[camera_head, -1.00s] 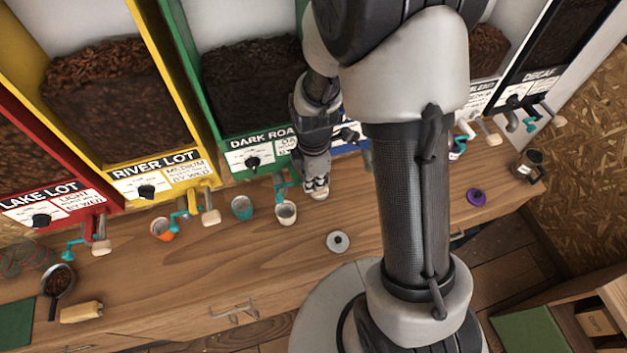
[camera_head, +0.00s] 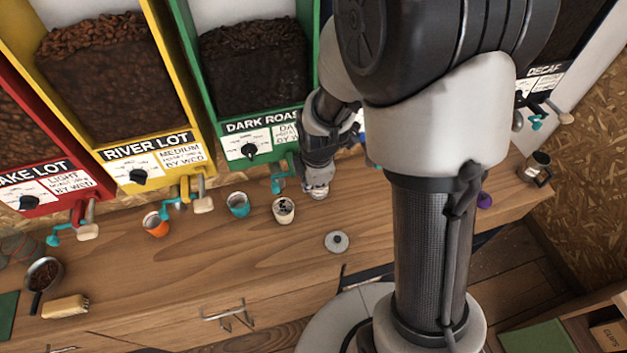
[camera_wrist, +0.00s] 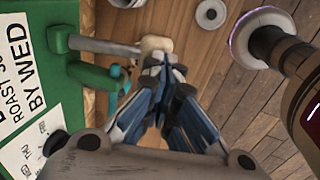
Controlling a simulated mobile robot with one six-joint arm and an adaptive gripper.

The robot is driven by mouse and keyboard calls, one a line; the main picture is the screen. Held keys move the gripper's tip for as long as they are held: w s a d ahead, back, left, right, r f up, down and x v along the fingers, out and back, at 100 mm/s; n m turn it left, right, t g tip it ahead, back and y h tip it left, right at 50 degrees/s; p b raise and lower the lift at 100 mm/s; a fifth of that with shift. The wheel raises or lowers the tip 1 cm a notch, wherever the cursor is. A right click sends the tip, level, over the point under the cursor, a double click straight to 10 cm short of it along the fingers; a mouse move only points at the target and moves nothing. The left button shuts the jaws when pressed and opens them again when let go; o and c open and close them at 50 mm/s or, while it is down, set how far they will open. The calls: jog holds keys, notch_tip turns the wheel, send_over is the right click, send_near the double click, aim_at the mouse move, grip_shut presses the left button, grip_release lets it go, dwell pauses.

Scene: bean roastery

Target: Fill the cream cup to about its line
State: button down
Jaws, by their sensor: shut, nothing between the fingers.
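The cream cup (camera_head: 283,215) stands upright on the wooden counter below the green Dark Roast dispenser (camera_head: 250,125). Dark beans with pale gaps between them show inside it; its line is not readable. My gripper (camera_head: 318,190) is just right of the cup, near the dispenser's outlet, and apart from the cup. In the wrist view my gripper (camera_wrist: 163,65) has its fingertips together with nothing held. They are at the pale end of the dispenser's handle (camera_wrist: 155,45); I cannot tell whether they touch it. The dispenser's teal crank (camera_head: 278,183) shows behind the cup.
A teal cup (camera_head: 238,205) and an orange cup (camera_head: 155,224) stand to the left. A grey lid (camera_head: 337,242) lies in front. A metal pitcher (camera_head: 536,168) is at far right.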

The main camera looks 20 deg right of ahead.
jog(key=shift+w+f+b, duration=0.3)
jog(key=shift+f+b, duration=0.05)
jog(key=shift+f, duration=0.25)
jog(key=shift+s+f, duration=0.1)
jog(key=shift+f, duration=0.05)
jog(key=shift+f+b, duration=0.15)
jog(key=shift+b, duration=0.15)
dwell(1.0)
dwell(1.2)
